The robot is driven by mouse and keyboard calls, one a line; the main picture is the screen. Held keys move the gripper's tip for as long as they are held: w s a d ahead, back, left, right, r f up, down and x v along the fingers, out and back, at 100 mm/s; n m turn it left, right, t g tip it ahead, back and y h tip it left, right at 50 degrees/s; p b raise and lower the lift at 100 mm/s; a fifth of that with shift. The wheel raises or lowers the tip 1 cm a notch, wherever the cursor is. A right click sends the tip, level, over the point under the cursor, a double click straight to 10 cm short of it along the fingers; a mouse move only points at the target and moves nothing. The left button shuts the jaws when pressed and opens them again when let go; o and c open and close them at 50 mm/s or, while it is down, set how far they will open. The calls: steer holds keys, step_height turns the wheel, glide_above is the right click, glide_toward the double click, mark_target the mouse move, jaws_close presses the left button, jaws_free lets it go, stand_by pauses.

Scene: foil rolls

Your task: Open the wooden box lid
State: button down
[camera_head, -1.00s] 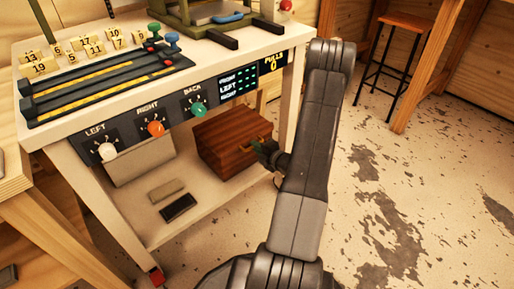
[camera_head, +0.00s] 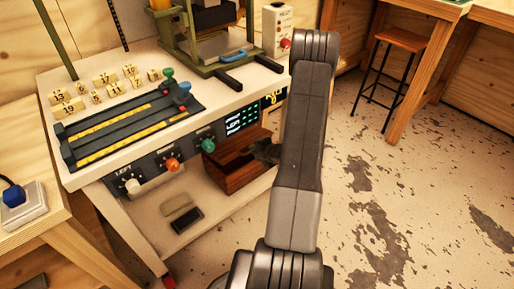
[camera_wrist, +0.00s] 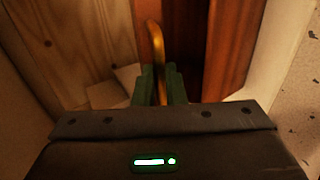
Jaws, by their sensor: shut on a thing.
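The reddish-brown wooden box (camera_head: 232,178) sits on the low shelf under the workbench, left of my arm in the head view. My gripper (camera_head: 264,152) is at the box's right end, partly hidden by my arm. In the wrist view, the green fingers of my gripper (camera_wrist: 161,82) are shut on a curved brass handle (camera_wrist: 154,38). Reddish wood of the box (camera_wrist: 228,45) fills the view right of the handle. The lid looks partly raised in the head view, but its exact angle is unclear.
The workbench (camera_head: 105,180) overhangs the shelf, with white, orange and green knobs on its front. A grey block and a dark block (camera_head: 187,219) lie on the shelf left of the box. Open floor (camera_head: 400,190) and a stool (camera_head: 398,50) are on the right.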

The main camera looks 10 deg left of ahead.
steer(key=r+p, duration=0.2)
steer(key=a+r+p, duration=0.1)
steer(key=shift+w+a+r+g+h, duration=0.1)
steer(key=shift+w+r+g+h, duration=0.2)
steer(key=shift+w, duration=0.1)
steer(key=shift+w+a+r+p, duration=0.45)
steer(key=shift+r+p, duration=0.2)
steer(key=shift+p, duration=0.15)
steer(key=shift+w+a+r+p, duration=0.3)
steer(key=shift+a+r+p, duration=0.15)
steer(key=shift+r+p, duration=0.25)
steer(key=shift+w+a+r+p, duration=0.45)
steer(key=shift+r+p, duration=0.15)
steer(key=shift+p, duration=0.25)
steer(key=c, duration=1.5)
jaws_free()
steer(key=shift+s, duration=0.1)
steer(key=s+d, duration=0.8)
steer(key=d, duration=0.2)
steer(key=shift+r, duration=0.3)
